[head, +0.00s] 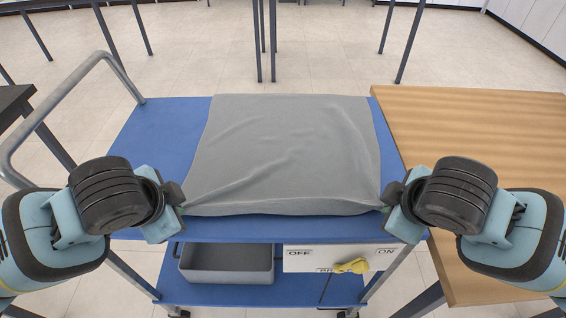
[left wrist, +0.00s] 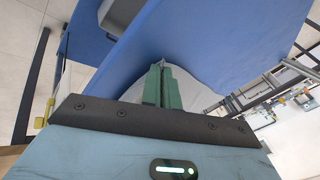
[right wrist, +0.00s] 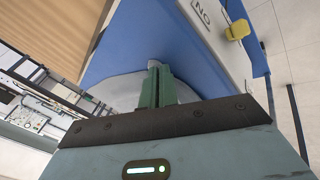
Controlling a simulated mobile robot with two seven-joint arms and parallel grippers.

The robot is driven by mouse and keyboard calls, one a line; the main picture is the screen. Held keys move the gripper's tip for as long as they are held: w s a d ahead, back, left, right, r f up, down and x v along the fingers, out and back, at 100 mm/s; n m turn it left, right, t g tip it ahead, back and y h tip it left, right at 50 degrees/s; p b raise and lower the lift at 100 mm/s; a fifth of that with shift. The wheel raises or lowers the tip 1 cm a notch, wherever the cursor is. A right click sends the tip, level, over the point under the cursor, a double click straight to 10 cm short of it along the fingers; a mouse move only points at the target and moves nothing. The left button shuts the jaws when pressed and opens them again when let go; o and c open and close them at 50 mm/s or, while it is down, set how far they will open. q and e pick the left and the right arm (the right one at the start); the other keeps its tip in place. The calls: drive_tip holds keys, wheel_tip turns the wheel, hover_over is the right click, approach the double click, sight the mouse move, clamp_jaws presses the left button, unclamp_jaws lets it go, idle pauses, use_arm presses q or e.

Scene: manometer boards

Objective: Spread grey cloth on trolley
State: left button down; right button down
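The grey cloth (head: 285,150) lies spread over the middle of the blue trolley (head: 145,135) top, with soft wrinkles and a slightly sagging near edge. My left gripper (head: 181,203) is at the cloth's near left corner. My right gripper (head: 386,205) is at its near right corner. In the left wrist view the green fingers (left wrist: 162,85) are together with grey cloth (left wrist: 207,88) at their tips. In the right wrist view the fingers (right wrist: 157,86) are also together, with cloth (right wrist: 120,88) at them. Both corners are partly hidden by the grippers.
A wooden table (head: 490,150) stands against the trolley's right side. The trolley's handle (head: 60,100) rises at the left. A grey bin (head: 228,263) sits on the lower shelf, beside a white ON/OFF panel (head: 310,259) with a yellow object (head: 350,266). Blue top shows bare left of the cloth.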

use_arm(q)
drive_tip(key=shift+s+f, duration=0.35)
drive_tip(key=shift+f, duration=0.05)
use_arm(e)
drive_tip(key=shift+s+f, duration=0.35)
drive_tip(key=shift+f, duration=0.05)
use_arm(q)
drive_tip(key=c, duration=1.6)
unclamp_jaws()
use_arm(e)
drive_tip(key=c, duration=1.6)
unclamp_jaws()
use_arm(q)
drive_tip(key=shift+o, duration=1.4)
use_arm(e)
drive_tip(key=shift+o, duration=1.4)
use_arm(q)
drive_tip(key=shift+f, duration=0.1)
use_arm(e)
drive_tip(key=shift+f, duration=0.1)
